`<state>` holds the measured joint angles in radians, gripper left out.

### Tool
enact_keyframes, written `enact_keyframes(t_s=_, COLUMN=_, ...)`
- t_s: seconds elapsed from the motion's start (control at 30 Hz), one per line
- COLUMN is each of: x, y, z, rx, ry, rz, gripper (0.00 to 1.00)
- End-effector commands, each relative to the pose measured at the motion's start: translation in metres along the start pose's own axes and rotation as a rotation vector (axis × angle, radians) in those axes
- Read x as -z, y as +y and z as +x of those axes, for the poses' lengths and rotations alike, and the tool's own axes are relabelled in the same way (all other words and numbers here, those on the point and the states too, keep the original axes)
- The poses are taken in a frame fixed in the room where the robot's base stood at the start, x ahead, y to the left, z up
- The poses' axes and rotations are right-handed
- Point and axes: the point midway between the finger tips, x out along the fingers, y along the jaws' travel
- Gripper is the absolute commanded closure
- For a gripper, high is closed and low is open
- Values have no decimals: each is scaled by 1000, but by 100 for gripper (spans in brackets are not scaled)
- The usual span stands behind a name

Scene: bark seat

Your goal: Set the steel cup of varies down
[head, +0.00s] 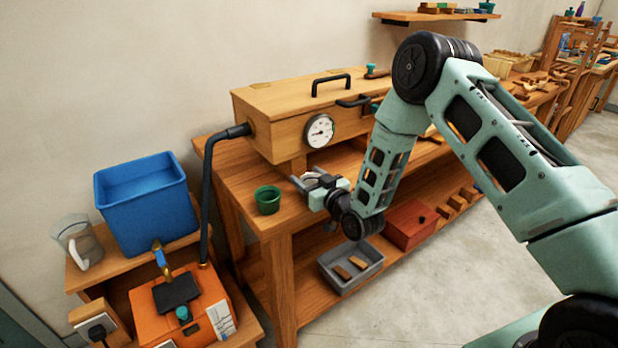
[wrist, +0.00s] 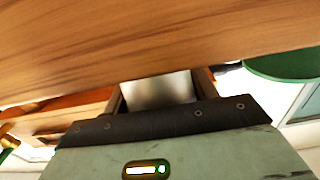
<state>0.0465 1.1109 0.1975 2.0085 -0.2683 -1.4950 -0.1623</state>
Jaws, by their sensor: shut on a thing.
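My gripper (head: 308,182) is at the front left part of the workbench (head: 236,184), in front of the long wooden box. It is shut on the steel cup (wrist: 158,90), whose shiny grey side shows between the two fingers in the wrist view. In the head view only a small pale part of the cup shows, and the gripper hides the rest. I cannot tell whether the cup touches the bench top or hangs just above it.
A dark green pot (head: 267,199) stands on the bench left of my gripper. The wooden box (head: 290,115) with a dial (head: 320,131) is behind. A grey tray (head: 350,266) and a red box (head: 411,225) are on the lower shelf. A blue bin (head: 146,205) stands at left.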

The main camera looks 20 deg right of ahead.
Motion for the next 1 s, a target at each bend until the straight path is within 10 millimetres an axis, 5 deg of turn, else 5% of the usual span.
enact_keyframes(t_s=0.03, x=-2, y=0, z=0, rx=0, ry=0, rz=0, gripper=68)
enact_keyframes(t_s=0.07, x=-2, y=0, z=0, rx=0, ry=0, rz=0, gripper=40)
enact_keyframes(t_s=0.13, x=-1, y=0, z=0, rx=0, ry=0, rz=0, gripper=21)
enact_keyframes(t_s=0.53, x=-1, y=0, z=-5, rx=0, ry=-1, rz=0, gripper=21)
enact_keyframes(t_s=1.0, x=-2, y=0, z=-95, rx=0, ry=-3, rz=1, gripper=21)
